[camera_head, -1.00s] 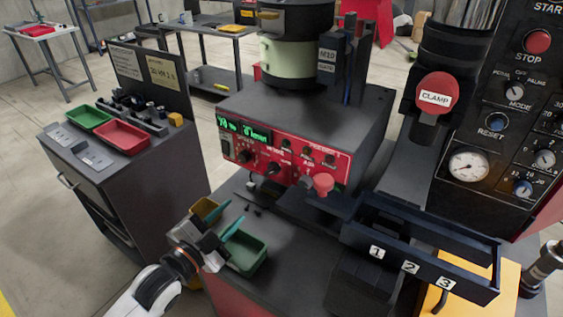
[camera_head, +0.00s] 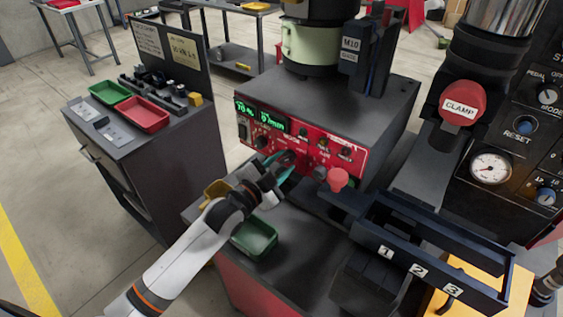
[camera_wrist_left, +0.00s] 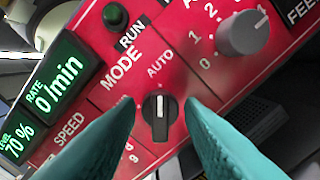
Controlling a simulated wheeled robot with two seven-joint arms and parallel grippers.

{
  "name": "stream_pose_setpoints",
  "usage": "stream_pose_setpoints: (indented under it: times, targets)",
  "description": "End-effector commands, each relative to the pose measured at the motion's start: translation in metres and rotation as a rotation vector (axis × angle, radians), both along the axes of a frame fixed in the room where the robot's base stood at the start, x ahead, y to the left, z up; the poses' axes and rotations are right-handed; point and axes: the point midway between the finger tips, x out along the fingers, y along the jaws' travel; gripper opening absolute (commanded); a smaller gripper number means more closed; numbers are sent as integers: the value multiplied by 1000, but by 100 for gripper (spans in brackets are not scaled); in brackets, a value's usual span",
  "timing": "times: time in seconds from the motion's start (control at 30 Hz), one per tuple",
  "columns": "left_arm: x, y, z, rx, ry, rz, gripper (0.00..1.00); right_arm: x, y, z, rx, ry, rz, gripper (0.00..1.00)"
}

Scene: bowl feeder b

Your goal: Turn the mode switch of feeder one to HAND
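Feeder one's red control panel (camera_head: 318,143) faces me in the head view. In the left wrist view, its black mode switch (camera_wrist_left: 158,117) carries a pale line, nearly upright in the picture. The words MODE and AUTO show above it; I cannot see a HAND label. My left gripper (camera_head: 284,173) is close in front of the panel. In the left wrist view, the teal fingers of the left gripper (camera_wrist_left: 160,112) are open, one on each side of the switch; contact cannot be told. My right gripper is not in view.
A grey knob (camera_wrist_left: 243,33) and a lit green display (camera_wrist_left: 60,88) flank the switch. A red mushroom button (camera_head: 338,179) sticks out at the panel's lower right. A green bin (camera_head: 255,238) stands below my left arm. A dark numbered rack (camera_head: 425,255) lies to the right.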

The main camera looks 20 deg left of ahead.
Motion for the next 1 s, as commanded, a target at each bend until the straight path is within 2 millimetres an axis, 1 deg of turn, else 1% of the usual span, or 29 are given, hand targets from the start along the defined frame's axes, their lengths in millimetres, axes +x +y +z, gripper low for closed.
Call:
stream_pose_setpoints:
  times: [0.1,0.3,0.33,0.53,0.8,1.0]
  targets:
    - [4,-1,0,0,0,0,35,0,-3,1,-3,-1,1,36]
    - [4,-1,0,0,1,-1,35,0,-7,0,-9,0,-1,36]
    - [4,-1,0,0,1,-1,33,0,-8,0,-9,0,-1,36]
    - [4,-1,0,0,1,-1,0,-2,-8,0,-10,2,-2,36]
    - [3,-1,0,-12,6,0,0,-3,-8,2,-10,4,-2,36]
    - [4,-1,2,-77,30,1,0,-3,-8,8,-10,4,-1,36]
